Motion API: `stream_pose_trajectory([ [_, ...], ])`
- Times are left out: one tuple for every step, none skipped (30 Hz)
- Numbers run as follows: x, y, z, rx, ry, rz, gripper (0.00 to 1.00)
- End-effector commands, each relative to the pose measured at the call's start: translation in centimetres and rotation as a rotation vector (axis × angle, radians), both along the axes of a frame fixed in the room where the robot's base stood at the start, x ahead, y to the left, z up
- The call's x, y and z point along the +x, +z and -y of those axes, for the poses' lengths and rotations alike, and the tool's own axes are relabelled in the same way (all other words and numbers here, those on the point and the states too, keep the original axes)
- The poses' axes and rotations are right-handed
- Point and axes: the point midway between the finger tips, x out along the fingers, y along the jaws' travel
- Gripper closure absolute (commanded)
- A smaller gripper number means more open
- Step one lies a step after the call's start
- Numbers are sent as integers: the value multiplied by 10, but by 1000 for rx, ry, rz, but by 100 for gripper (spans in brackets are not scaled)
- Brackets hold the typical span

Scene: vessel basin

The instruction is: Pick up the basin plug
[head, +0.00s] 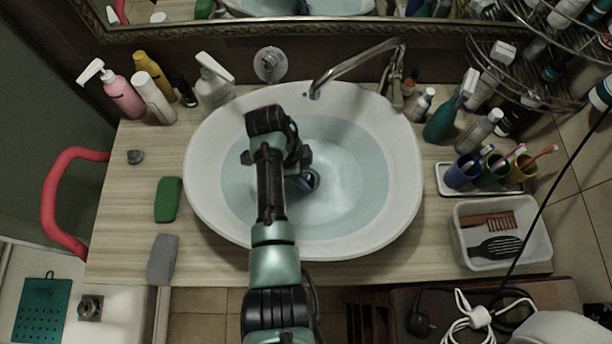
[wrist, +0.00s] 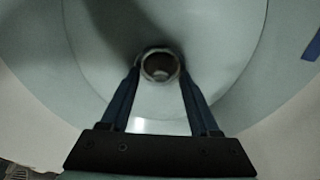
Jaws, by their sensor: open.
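My gripper (head: 304,180) reaches down into the white basin (head: 205,185), which holds pale blue water. In the wrist view my gripper (wrist: 159,72) is open, its two dark blue fingers spread to either side of a round fitting (wrist: 160,66) in the basin. The fitting has a metallic rim and a brownish centre. I cannot tell whether it is the basin plug or the drain opening, nor whether the fingers touch it. In the head view my arm and gripper mostly hide that spot.
The chrome faucet (head: 352,64) arches over the basin's back rim. Bottles (head: 122,95) stand at back left; a green sponge (head: 168,199) and a small dark grey object (head: 134,157) lie left. Cups (head: 463,172) and a white tray (head: 501,232) are right.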

Motion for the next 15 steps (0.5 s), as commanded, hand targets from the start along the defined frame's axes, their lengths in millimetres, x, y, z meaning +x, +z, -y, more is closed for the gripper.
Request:
stream_pose_trajectory([
  [0,0,0,0,0,0,38],
  [0,0,0,0,0,0,38],
  [0,0,0,0,0,0,38],
  [0,0,0,0,0,0,43],
  [0,0,0,0,0,0,49],
  [0,0,0,0,0,0,56],
  [0,0,0,0,0,0,61],
  [0,0,0,0,0,0,67],
  [0,0,0,0,0,0,74],
  [0,0,0,0,0,0,79],
  [0,1,0,0,1,0,85],
  [0,1,0,0,1,0,92],
  [0,1,0,0,1,0,97],
  [0,1,0,0,1,0,100],
  [0,1,0,0,1,0,100],
])
